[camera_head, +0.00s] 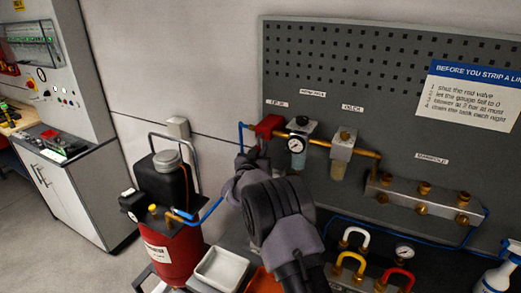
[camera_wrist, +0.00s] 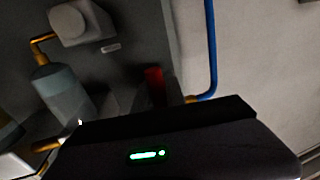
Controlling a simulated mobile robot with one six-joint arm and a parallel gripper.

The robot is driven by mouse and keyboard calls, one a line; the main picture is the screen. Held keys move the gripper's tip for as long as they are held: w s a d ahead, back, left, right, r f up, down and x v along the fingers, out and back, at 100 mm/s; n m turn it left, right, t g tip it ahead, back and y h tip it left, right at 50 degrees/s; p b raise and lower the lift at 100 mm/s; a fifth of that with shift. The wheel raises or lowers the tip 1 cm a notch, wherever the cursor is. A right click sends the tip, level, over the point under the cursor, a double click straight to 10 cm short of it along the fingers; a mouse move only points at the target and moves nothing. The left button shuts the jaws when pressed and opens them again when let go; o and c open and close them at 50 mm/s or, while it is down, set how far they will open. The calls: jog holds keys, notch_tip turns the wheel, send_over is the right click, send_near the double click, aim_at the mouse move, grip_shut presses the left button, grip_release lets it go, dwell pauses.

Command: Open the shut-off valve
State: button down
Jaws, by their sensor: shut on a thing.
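The red shut-off valve (camera_head: 269,126) sits on the pipe line on the grey perforated panel, left of the round gauge. A blue hose joins its left side. My gripper (camera_head: 252,153) is at the valve from below and in front, shut on its red handle. The fingertips and the grasped part are mostly hidden behind my wrist. In the wrist view a red part of the valve (camera_wrist: 154,86) shows upright above the dark gripper body, which hides the jaws. I cannot tell the handle's exact angle.
A gauge (camera_head: 297,144) and brass piping run right of the valve to a metal manifold (camera_head: 420,200). A red tank compressor (camera_head: 175,245) stands at left. A white tray (camera_head: 221,268), coloured looped handles (camera_head: 352,262) and a spray bottle (camera_head: 498,272) are below.

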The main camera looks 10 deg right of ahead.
jog(key=shift+a+f+b, duration=0.1)
jog(key=shift+f+b, duration=0.05)
jog(key=shift+b, duration=0.35)
jog(key=m+b, duration=0.1)
jog(key=b, duration=0.3)
jog(key=shift+w+a+f+m, duration=0.15)
jog(key=shift+w+a+m, duration=0.15)
jog(key=shift+a+m, duration=0.1)
jog(key=shift+w+a+r+m+t+h+b, duration=0.15)
jog(key=shift+w+a+r+m+h+b, duration=0.15)
jog(key=shift+m+b, duration=0.85)
jog(key=shift+w+a+r+m+t+h+b, duration=0.15)
jog(key=shift+a+r+m+b, duration=0.25)
jog(key=shift+m+b, duration=0.7)
jog(key=shift+w+a+r+m+t+h+b, duration=0.25)
jog(key=shift+m+b, duration=0.4)
jog(key=shift+b, duration=0.95)
jog(key=shift+r, duration=0.15)
jog(key=c, duration=1.4)
grip_release()
